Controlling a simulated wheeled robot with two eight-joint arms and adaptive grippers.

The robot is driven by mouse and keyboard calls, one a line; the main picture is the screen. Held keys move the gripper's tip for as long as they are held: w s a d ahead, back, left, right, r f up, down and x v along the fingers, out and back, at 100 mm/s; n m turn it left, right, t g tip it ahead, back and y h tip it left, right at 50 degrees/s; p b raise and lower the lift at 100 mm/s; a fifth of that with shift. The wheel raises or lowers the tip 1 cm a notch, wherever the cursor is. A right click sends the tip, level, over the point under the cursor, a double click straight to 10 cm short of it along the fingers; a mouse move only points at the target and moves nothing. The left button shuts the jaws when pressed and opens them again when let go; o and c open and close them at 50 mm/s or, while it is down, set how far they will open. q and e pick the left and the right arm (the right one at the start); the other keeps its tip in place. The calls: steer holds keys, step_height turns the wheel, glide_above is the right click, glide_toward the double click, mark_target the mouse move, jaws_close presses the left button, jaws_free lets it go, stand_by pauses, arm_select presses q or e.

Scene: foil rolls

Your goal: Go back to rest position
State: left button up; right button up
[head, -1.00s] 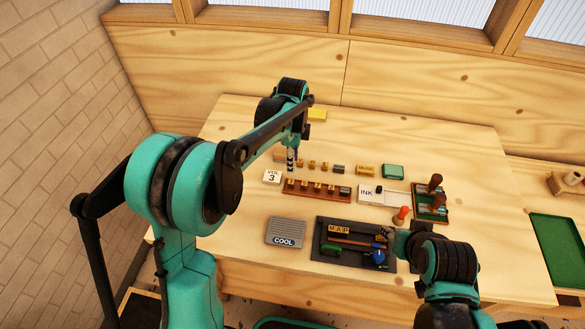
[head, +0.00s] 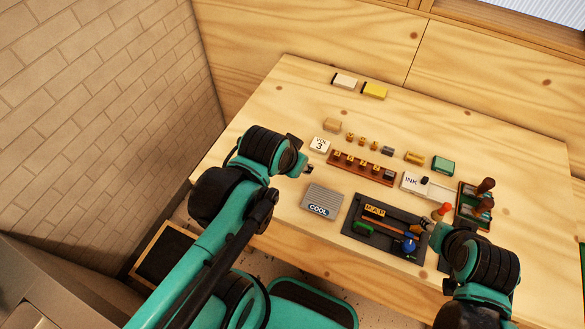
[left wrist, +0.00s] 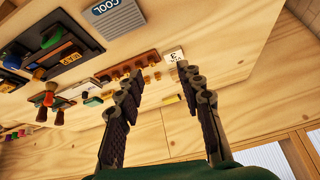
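My left gripper (head: 308,170) hangs over the left part of the wooden table (head: 275,120), left of the block row and above the grey COOL block (head: 323,201) in the head view. In the left wrist view its two fingers (left wrist: 163,76) stand wide apart with nothing between them. My right gripper (head: 427,232) is at the right edge of the dark MAP tray (head: 352,225). Its fingers are small and partly hidden by its wrist, so their opening is unclear.
A white VOL 3 block (head: 320,144), a brown rack (head: 341,160) of small type blocks, an INK pad (head: 409,181), a red-topped peg (head: 441,211) and a stamp holder (head: 474,205) occupy the table. A brick wall (head: 120,80) stands left. The table's far left is clear.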

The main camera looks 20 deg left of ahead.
arm_select(q)
steer(key=shift+s+a+f+n+t, duration=0.2)
steer(key=shift+s+f+n+t, duration=0.3)
steer(key=shift+s+n, duration=0.5)
steer(key=shift+f, duration=0.15)
step_height(320, 180, down, 5)
steer(key=b, duration=0.5)
steer(key=shift+f, duration=0.15)
arm_select(e)
step_height(320, 180, down, 5)
steer(key=shift+f, duration=0.2)
arm_select(q)
steer(key=shift+w, duration=0.1)
arm_select(e)
steer(key=shift+d, duration=0.1)
